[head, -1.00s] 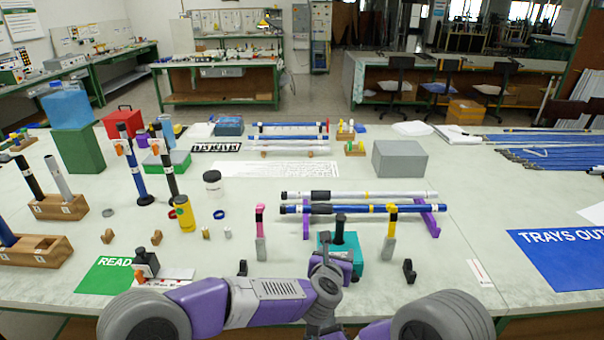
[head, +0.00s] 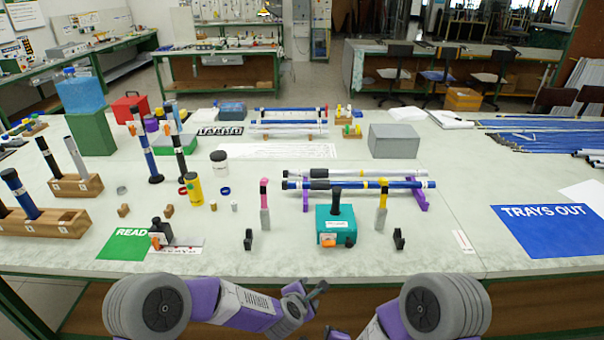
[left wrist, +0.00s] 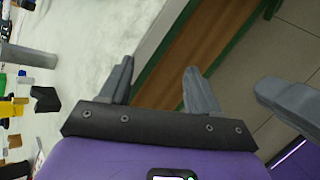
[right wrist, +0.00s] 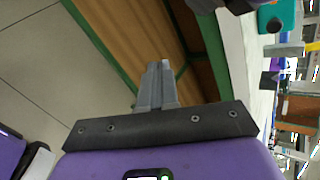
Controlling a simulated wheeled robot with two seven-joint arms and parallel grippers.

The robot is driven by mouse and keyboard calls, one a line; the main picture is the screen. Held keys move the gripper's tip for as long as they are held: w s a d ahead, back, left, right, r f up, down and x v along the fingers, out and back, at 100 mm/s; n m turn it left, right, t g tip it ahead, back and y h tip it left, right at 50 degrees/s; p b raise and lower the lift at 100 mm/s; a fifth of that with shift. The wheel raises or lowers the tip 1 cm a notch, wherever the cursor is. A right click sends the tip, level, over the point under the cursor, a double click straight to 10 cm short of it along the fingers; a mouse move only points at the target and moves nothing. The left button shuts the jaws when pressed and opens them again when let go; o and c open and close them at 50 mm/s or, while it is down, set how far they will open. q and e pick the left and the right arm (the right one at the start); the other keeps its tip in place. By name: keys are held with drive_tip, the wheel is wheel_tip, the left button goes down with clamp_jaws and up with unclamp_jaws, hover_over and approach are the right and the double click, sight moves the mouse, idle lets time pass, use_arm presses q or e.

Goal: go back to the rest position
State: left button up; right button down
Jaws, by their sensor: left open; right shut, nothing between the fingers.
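My left gripper (head: 318,291) is in front of the table's near edge in the head view, open and empty. Its two spread fingers (left wrist: 160,88) show in the left wrist view with only table edge and floor beyond them. My right gripper is hidden at the bottom of the head view. In the right wrist view its fingers (right wrist: 157,85) are together with nothing between them. The teal block (head: 322,222) with a dark upright handle stands on the table beyond my left gripper, apart from it.
The table's near edge (head: 250,268) runs just beyond my arms. Rods lie on a purple rack (head: 421,198). A green mat (head: 122,244) is at the left and a blue TRAYS OUT mat (head: 550,228) at the right. Wooden rod holders (head: 75,187) stand at the left.

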use_arm(q)
drive_tip(key=s+a+f+m+g+p, duration=0.1)
drive_tip(key=s+a+f+m+g, duration=0.4)
drive_tip(key=s+f+m, duration=0.5)
drive_tip(key=s+a+f+m+g, duration=0.1)
drive_tip(key=s+a+f+m, duration=0.1)
drive_tip(key=s, duration=0.3)
drive_tip(key=s+a+f+m+g+p, duration=0.1)
drive_tip(key=s+a+f+m, duration=0.1)
drive_tip(key=s+m, duration=0.2)
drive_tip(key=s+a+f+m+g, duration=0.2)
drive_tip(key=s+f+m, duration=0.1)
drive_tip(key=s, duration=0.5)
drive_tip(key=shift+h+p, duration=0.3)
drive_tip(key=shift+p, duration=0.1)
use_arm(e)
drive_tip(key=s+d+f+n+g+y, duration=0.1)
drive_tip(key=s+f+n+g, duration=0.4)
drive_tip(key=s+n, duration=0.3)
drive_tip(key=s+d+f+n+g+y, duration=0.1)
drive_tip(key=s+f+n+g+y, duration=0.1)
drive_tip(key=s+f+n+g, duration=0.3)
drive_tip(key=s+f+n, duration=0.2)
drive_tip(key=s+n, duration=0.2)
drive_tip(key=n, duration=0.1)
drive_tip(key=shift+s+n+y, duration=0.25)
drive_tip(key=shift+n+y, duration=0.05)
